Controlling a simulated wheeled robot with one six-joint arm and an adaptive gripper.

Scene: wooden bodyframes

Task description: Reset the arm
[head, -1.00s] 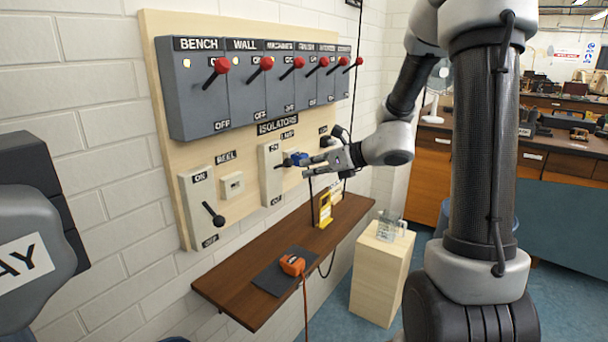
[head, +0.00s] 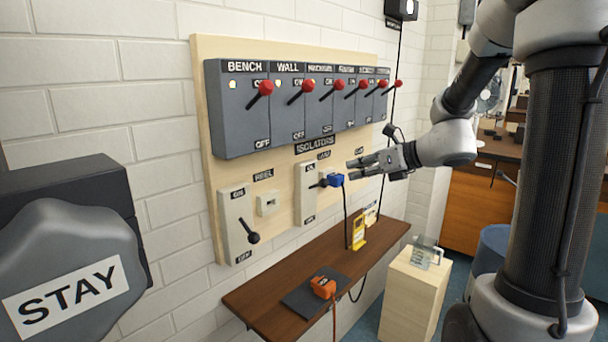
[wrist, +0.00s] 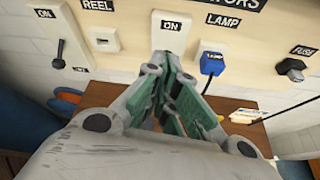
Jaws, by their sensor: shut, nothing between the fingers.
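My gripper (head: 352,170) is shut and empty. In the head view it is in the air in front of the panel, up and right of the blue lamp plug (head: 333,179). It looks clear of the panel. In the wrist view my gripper's fingers (wrist: 168,66) come together in front of the white lamp switch plate (wrist: 170,30), with the blue plug (wrist: 212,64) to their right. In the head view the lamp switch plate (head: 306,205) has a short dark lever near its middle. The fingers hide the plate's lower part in the wrist view.
Grey isolator boxes (head: 235,122) with red-knobbed levers sit above on the wooden board (head: 205,65). The reel switch (head: 235,210) has its lever low. A brown shelf (head: 262,285) below holds an orange plug (head: 322,287) and a yellow device (head: 358,230). A pale pedestal (head: 410,300) bears a clear jug (head: 425,250).

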